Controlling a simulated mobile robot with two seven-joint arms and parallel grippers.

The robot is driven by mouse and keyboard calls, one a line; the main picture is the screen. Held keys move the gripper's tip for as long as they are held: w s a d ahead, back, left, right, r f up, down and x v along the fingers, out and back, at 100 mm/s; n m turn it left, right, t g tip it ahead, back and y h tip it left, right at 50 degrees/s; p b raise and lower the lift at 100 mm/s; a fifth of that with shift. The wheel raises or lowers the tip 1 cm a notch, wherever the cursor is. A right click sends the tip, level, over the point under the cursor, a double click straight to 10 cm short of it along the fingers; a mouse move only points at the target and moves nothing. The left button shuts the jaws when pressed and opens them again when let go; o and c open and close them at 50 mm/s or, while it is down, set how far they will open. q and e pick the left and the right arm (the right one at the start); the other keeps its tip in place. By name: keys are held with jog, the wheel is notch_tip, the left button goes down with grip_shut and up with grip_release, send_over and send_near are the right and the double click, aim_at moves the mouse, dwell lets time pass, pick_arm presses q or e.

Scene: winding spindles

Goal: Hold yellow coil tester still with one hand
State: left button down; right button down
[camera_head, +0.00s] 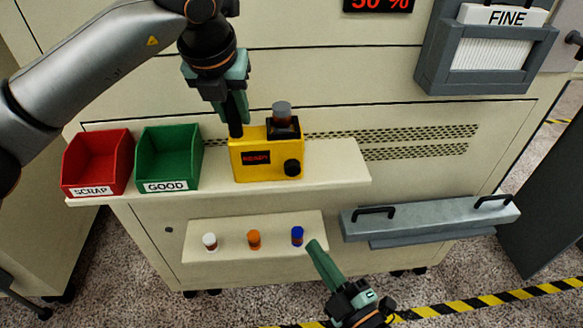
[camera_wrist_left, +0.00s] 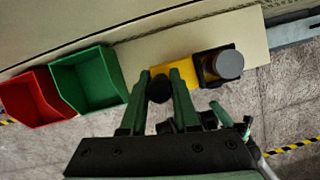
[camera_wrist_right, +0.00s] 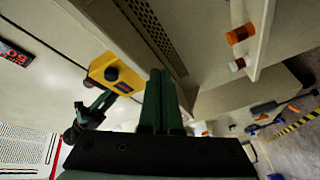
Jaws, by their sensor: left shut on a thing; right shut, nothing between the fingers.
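The yellow coil tester (camera_head: 252,146) stands upright on the upper shelf, its display appearing to read READY. A grey-topped spindle with a brownish band (camera_head: 282,110) stands in the black socket (camera_head: 285,130) on its top. My left gripper (camera_head: 235,122) is shut on the tester's black post at its left side; in the left wrist view the post's round top (camera_wrist_left: 159,88) shows between the fingers. The tester (camera_wrist_right: 121,87) also shows in the right wrist view. My right gripper (camera_head: 312,245) is shut and empty, just right of the blue spindle (camera_head: 297,236) in the head view.
A red SCRAP bin (camera_head: 97,155) and a green GOOD bin (camera_head: 165,180) stand left of the tester. A white spindle (camera_head: 210,241) and an orange spindle (camera_head: 254,239) stand on the lower shelf (camera_head: 230,257). A grey bar with handles (camera_head: 430,221) is at right. The upper shelf's right end is clear.

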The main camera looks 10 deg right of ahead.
pick_arm(q)
jog(key=shift+f, duration=0.2)
pick_arm(e)
jog(key=s+a+r+n+t+y, duration=0.1)
jog(key=r+n+y, duration=0.2)
jog(key=r+n, duration=0.2)
jog(key=s+a+r+n+t+y, duration=0.1)
jog(key=s+r+n+t+y, duration=0.1)
jog(key=r+n, duration=0.3)
jog(key=shift+a+r+n+y, duration=0.3)
jog(key=shift+a+r+y, duration=0.05)
jog(key=shift+r+y, duration=0.45)
send_near(293, 169)
jog(key=w+a+r, duration=0.2)
jog(key=a+r, duration=0.1)
jog(key=r, duration=0.1)
jog(key=shift+w+a, duration=0.3)
jog(key=shift+a, duration=0.1)
dwell(0.7)
jog(key=shift+w, duration=0.45)
